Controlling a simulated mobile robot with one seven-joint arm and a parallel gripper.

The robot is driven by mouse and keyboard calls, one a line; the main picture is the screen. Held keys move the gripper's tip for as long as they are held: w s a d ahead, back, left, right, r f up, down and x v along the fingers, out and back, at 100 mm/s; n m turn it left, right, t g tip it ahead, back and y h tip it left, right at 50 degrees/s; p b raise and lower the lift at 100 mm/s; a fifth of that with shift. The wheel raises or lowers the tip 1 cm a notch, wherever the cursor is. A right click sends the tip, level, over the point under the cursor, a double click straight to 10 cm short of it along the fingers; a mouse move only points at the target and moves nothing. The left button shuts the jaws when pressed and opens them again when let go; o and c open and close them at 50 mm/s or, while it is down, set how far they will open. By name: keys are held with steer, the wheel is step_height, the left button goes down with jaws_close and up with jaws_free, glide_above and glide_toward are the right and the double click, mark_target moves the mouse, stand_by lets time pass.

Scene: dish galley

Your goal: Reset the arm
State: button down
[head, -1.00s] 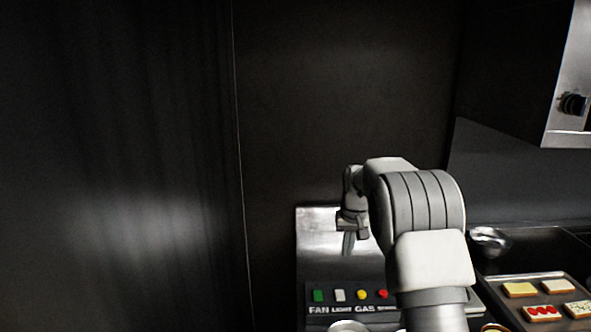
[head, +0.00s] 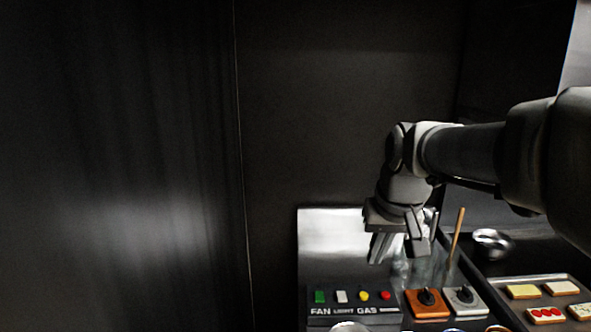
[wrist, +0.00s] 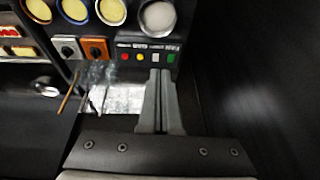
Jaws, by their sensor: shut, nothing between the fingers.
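My gripper (head: 397,247) hangs pointing down in the head view, above the shiny metal surface behind the button panel. In the wrist view my gripper (wrist: 161,76) shows its two fingers together with nothing between them. My arm reaches in from the right side of the head view. The gripper is apart from the panel and holds nothing.
A button panel (head: 350,309) labelled FAN, LIGHT, GAS stands at the front. Right of it are an orange knob box (head: 428,304) and a grey knob box (head: 464,301). A wooden stick (head: 457,234), metal bowl (head: 491,243) and food tray (head: 545,281) lie beyond.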

steer(key=s+f, duration=0.2)
steer(key=s, duration=0.7)
steer(key=s+f+t, duration=0.1)
steer(key=s+f, duration=0.1)
steer(key=s, duration=0.7)
steer(key=shift+s+b, duration=0.15)
steer(key=shift+b, duration=0.2)
steer(key=shift+a, duration=0.1)
